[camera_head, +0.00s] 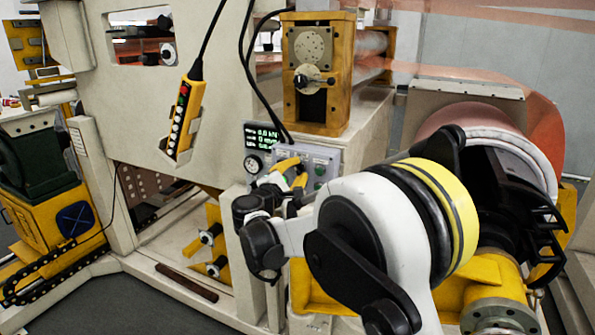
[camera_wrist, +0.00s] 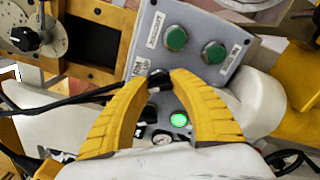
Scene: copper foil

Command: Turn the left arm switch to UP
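A grey control panel (camera_head: 325,157) stands below the yellow frame. In the wrist view the panel (camera_wrist: 245,45) has two green buttons (camera_wrist: 176,38), (camera_wrist: 214,52) and a lit green button (camera_wrist: 179,120). A black switch knob (camera_wrist: 159,79) is between my fingertips. My gripper (camera_wrist: 161,78) has yellow fingers closed in on both sides of this knob. In the head view my gripper (camera_head: 292,172) is at the panel's left part, and my arm hides some of it.
A display (camera_head: 264,136) with green figures is left of the panel. A yellow pendant (camera_head: 184,118) hangs at the left on a cable. Black cables (camera_head: 250,75) run down to the panel. A copper-coloured roll (camera_head: 475,118) is behind my arm at the right.

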